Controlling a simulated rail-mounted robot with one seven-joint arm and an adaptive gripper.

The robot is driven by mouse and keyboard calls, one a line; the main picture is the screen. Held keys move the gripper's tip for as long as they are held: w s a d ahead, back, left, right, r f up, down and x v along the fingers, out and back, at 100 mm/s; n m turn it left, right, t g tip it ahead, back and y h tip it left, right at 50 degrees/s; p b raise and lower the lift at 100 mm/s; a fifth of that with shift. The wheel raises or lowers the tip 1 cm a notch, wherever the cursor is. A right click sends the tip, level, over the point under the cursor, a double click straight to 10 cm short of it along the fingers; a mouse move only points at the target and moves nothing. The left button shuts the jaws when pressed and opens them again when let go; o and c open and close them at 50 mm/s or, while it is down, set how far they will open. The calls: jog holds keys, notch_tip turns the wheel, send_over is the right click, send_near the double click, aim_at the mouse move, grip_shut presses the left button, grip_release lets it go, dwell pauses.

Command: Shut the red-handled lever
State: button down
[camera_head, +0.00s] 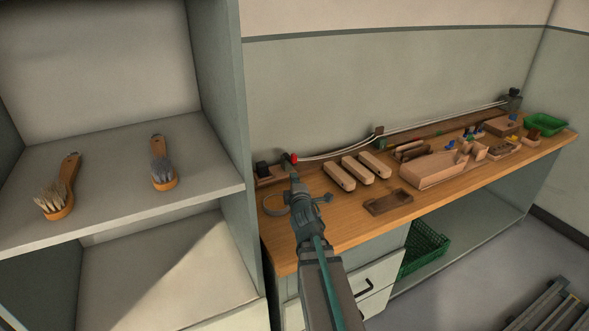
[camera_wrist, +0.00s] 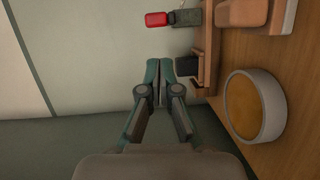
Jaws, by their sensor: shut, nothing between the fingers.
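The lever's red handle (camera_head: 293,158) shows at the back left of the workbench, near the wall. In the wrist view the red handle (camera_wrist: 157,20) is at the top, joined to a dark grey piece (camera_wrist: 188,17). My gripper (camera_head: 294,178) is just in front of the lever in the head view. In the wrist view my gripper (camera_wrist: 159,62) has its fingertips together, with nothing between them. The fingertips are apart from the red handle, beside a small black block on a wooden holder (camera_wrist: 207,62). My arm hides part of the bench below.
A round grey dish (camera_wrist: 254,106) lies on the bench close to my gripper. Brush blocks (camera_head: 357,172), an empty wooden tray (camera_head: 388,203) and a long wooden fixture (camera_head: 430,168) stand to the right. A shelf unit (camera_head: 235,110) with two brushes walls off the left.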

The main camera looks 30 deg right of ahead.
aim_at(289, 161)
jog(key=a, duration=0.2)
jog(key=a+n+t+y, duration=0.1)
jog(key=shift+w+a+r, duration=0.15)
jog(key=shift+w+a, duration=0.1)
jog(key=shift+a, duration=0.05)
jog(key=shift+w, duration=0.1)
jog(key=w+d+p, duration=0.4)
jog(key=w+d, duration=0.3)
jog(key=w, duration=0.2)
jog(key=shift+d, duration=0.2)
jog(key=shift+r+n+y+p, duration=0.15)
jog(key=shift+n+y+p, duration=0.15)
jog(key=shift+p, duration=0.95)
